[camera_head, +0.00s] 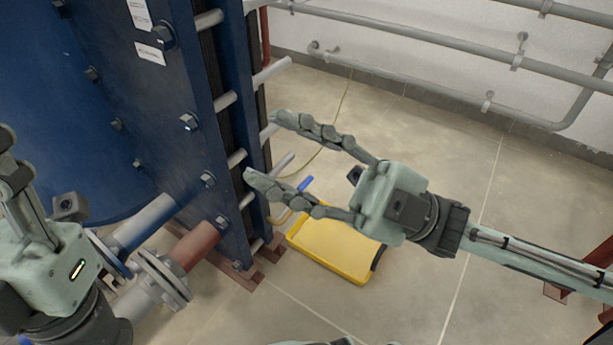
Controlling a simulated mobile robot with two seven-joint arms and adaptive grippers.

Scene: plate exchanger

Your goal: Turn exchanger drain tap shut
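The drain tap shows as a small blue lever (305,184) low beside the blue plate exchanger (228,185). The tap's body is mostly hidden behind my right gripper's lower finger. My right gripper (262,148) is open and empty, its two long fingers spread and pointing left toward the exchanger's side.
A yellow tray (335,249) lies on the floor below the tap. Exchanger tie rods (272,70) stick out near my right fingers. Blue and red flanged pipes (195,245) stand near my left gripper. Grey wall pipes (420,35) run behind. Tiled floor at right is mostly free.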

